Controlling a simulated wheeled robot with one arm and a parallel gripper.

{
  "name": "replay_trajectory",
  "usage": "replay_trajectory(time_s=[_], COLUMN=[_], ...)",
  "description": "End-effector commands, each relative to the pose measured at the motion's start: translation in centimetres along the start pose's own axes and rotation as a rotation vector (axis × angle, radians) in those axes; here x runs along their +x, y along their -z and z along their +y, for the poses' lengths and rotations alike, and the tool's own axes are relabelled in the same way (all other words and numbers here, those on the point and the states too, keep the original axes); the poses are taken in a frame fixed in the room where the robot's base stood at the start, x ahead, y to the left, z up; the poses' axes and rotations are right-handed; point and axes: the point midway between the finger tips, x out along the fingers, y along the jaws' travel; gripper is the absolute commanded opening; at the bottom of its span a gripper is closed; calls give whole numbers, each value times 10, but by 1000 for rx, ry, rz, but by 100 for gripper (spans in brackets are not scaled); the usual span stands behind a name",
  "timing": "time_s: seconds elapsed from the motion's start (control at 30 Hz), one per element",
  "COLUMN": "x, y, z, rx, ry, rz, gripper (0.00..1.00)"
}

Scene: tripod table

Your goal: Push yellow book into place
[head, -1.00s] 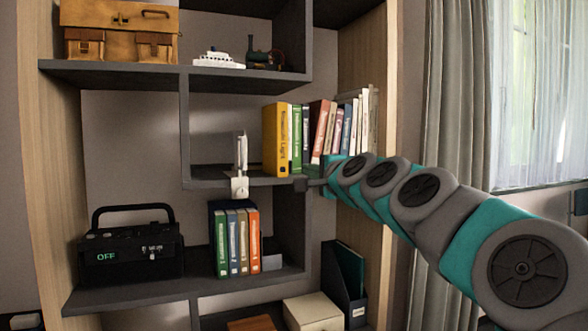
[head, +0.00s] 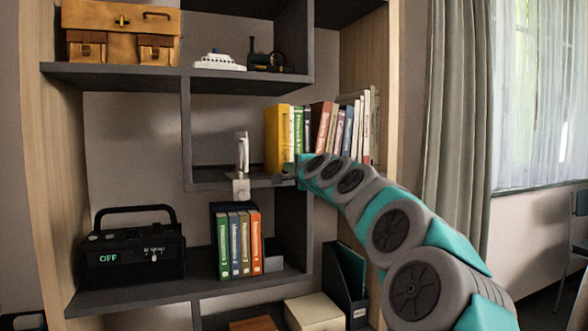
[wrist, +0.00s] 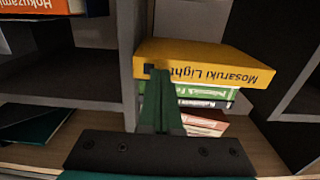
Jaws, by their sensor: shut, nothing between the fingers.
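The yellow book (head: 277,140) stands upright at the left end of a book row on the middle shelf. In the wrist view, turned on its side, the yellow book (wrist: 205,62) shows its lettered spine and juts out past the green book (wrist: 203,88) beside it. My gripper (head: 284,178) is at the foot of the yellow book, by the shelf edge. In the wrist view the fingers of my gripper (wrist: 157,74) are closed together and empty. Their tips overlap the lower end of the spine; I cannot tell if they touch it.
More books (head: 345,130) fill the shelf to the right. A white figure (head: 242,155) stands on the shelf edge left of the yellow book, with clear shelf between. Below are several binders (head: 238,242) and a black radio (head: 132,250).

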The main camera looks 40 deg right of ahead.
Motion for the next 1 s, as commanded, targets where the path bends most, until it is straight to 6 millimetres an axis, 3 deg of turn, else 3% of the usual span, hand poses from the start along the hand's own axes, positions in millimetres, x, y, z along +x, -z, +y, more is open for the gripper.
replay_trajectory(time_s=[0.57, 1.0], x=[8, 60], y=[0, -1], z=[0, 0], rx=[-1, -1], ry=[-1, -2], rz=[-1, -1], gripper=[0, 0])
